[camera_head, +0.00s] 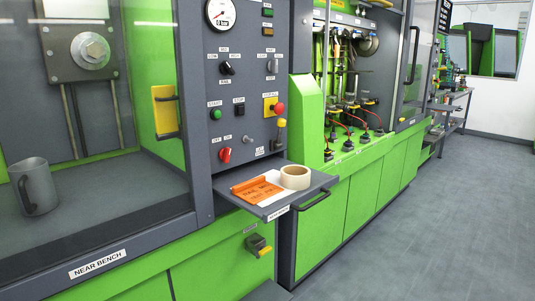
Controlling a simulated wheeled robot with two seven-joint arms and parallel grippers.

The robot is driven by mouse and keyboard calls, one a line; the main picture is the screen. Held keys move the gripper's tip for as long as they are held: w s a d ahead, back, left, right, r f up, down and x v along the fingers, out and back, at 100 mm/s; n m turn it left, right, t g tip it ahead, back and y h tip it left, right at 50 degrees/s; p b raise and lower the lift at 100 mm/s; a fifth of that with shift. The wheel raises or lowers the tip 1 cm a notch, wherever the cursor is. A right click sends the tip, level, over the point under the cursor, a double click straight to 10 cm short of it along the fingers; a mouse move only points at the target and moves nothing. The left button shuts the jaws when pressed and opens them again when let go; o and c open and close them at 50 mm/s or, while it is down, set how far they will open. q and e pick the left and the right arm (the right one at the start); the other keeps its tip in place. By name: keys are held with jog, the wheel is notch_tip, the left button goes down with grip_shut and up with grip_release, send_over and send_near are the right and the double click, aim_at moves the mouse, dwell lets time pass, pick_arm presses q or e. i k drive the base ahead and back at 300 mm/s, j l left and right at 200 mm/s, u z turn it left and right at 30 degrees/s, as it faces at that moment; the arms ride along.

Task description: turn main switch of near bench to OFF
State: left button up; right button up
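The near bench stands at the left, with a "NEAR BENCH" label (98,264) on its front edge. Its grey control panel carries a red rotary knob (225,155) low on the left, with small labels above it that look like OFF and ON. Neither of my grippers is in view.
A red stop button (279,108) and green start button (215,114) are above. A grey mug (36,187) stands inside the bench. Floor at right is clear.

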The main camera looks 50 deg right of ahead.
aim_at(225, 153)
jog(key=z, duration=1.25)
jog(key=k+l+z, duration=0.15)
jog(key=l, duration=0.3)
jog(key=l+z, duration=0.15)
jog(key=l, duration=0.35)
jog(key=k+l+z, duration=0.15)
jog(key=l, duration=0.35)
